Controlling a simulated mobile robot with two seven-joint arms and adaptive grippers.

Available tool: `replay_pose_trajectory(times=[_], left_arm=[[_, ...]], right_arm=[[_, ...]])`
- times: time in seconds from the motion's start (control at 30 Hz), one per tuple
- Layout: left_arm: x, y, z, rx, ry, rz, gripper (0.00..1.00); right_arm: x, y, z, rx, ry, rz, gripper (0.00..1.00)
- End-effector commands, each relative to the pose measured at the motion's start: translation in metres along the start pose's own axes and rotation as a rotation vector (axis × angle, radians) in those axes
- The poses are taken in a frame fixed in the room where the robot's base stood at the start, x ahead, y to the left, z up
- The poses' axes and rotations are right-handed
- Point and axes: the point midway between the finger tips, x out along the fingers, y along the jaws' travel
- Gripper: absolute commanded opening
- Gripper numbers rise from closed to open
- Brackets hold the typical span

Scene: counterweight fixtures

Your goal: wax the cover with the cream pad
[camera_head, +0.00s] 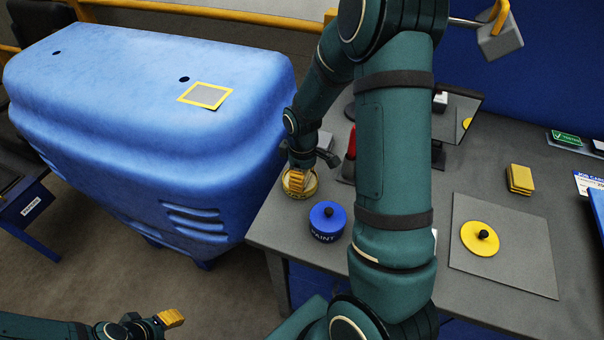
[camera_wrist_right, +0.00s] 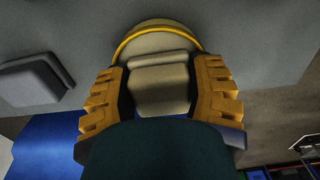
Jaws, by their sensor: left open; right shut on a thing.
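The large blue cover (camera_head: 120,110) stands at the left, with a yellow-framed grey patch (camera_head: 207,95) on its top. My right gripper (camera_head: 297,182) reaches down into an open yellow-rimmed tin (camera_head: 312,190) at the bench's left edge. In the right wrist view my right gripper (camera_wrist_right: 160,95) is shut on the cream pad (camera_wrist_right: 160,80), with the tin's yellow rim (camera_wrist_right: 150,28) and pale contents just beyond. I cannot tell whether the pad touches the contents. My left gripper (camera_head: 172,318) is low at the bottom left, empty and away from the cover.
A yellow lid with a black knob (camera_head: 480,238) lies on a grey mat (camera_head: 520,255). Yellow blocks (camera_head: 520,180) lie behind it. My right arm crosses and hides part of the bench (camera_head: 460,190).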

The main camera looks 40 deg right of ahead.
Motion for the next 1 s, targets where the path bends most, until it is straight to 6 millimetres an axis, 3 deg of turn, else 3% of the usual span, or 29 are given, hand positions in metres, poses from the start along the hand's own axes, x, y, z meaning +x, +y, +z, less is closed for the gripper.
replay_pose_trajectory(times=[0.8,1.0], left_arm=[[-0.043,0.016,-0.005,0.0,0.0,0.0,0.43],[-0.044,0.017,-0.006,0.0,0.0,0.0,0.43]], right_arm=[[-0.064,0.002,-0.001,0.0,0.006,0.006,0.23],[-0.066,0.002,-0.001,0.0,0.006,0.006,0.23]])
